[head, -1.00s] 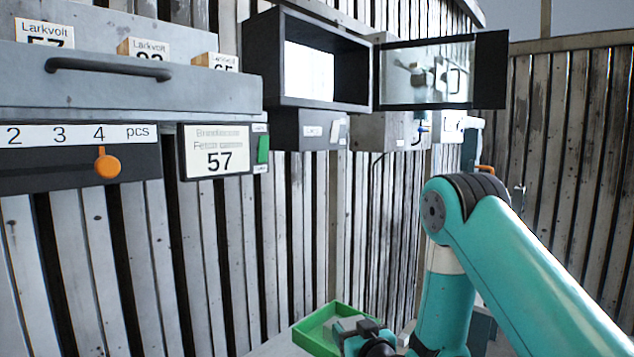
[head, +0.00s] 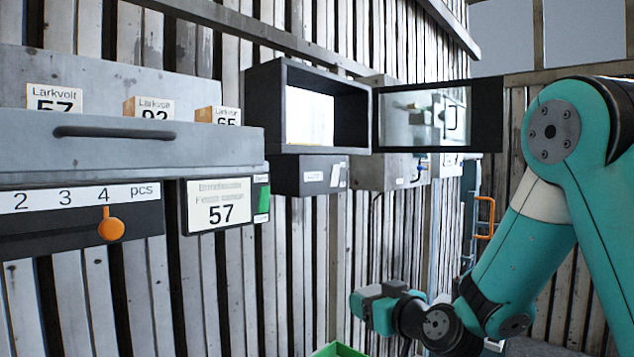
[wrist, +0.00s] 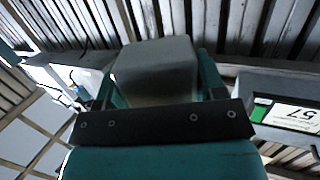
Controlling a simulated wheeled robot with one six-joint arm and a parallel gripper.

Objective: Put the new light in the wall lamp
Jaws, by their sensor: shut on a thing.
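My gripper (head: 366,302) is raised in front of the wall, right of the picture's middle in the head view. In the wrist view it is shut on a pale grey block (wrist: 155,68) held between its fingers. The block is hard to make out in the head view. A black wall box (head: 357,115), which may be the wall lamp, hangs above and left of my gripper. Its front is open, with a bright white panel (head: 310,116) inside. Its glazed door (head: 488,115) is swung out to the right. My gripper is well below and apart from it.
A grey dispenser (head: 90,150) at left holds cartons marked Larkvolt 57 (head: 54,97), 92 and 65. Below are an orange knob (head: 111,229) at 4 and a sign reading 57 (head: 218,208). A green tray (head: 338,349) shows at the bottom edge. Grey boxes line the wall behind the door.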

